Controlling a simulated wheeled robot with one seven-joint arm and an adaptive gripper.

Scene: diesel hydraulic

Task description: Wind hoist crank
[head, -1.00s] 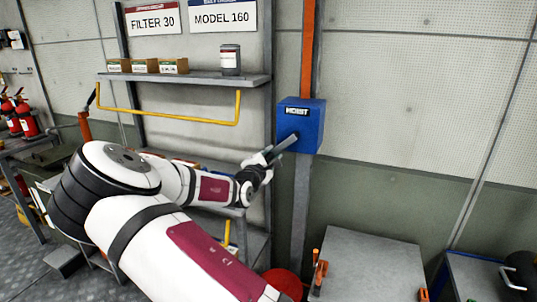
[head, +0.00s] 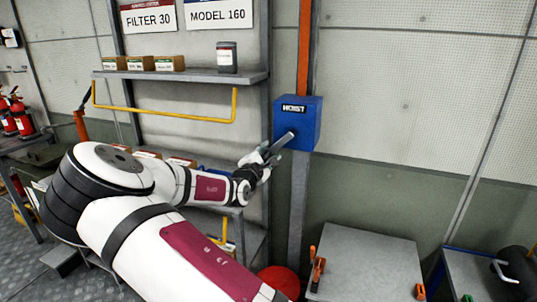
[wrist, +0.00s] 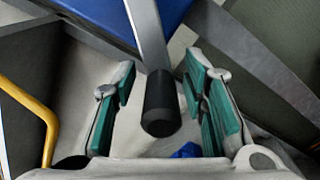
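The blue hoist box (head: 298,123), labelled HOIST, is fixed to a grey post on the wall in the head view. Its grey crank arm (head: 282,143) slants from the front face down and left towards my gripper (head: 262,160). In the wrist view the crank arm (wrist: 147,35) comes down from the blue box (wrist: 105,18) and ends in a black handle (wrist: 161,104). My gripper (wrist: 160,75) is open, with its green-padded fingers on either side of the handle. A gap shows on both sides, so neither finger visibly touches it.
A shelf (head: 180,76) with small boxes and a canister stands left of the hoist, with a yellow rail (head: 165,117) below it. A grey-topped cabinet (head: 365,262) stands below right. The wall right of the hoist box is clear.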

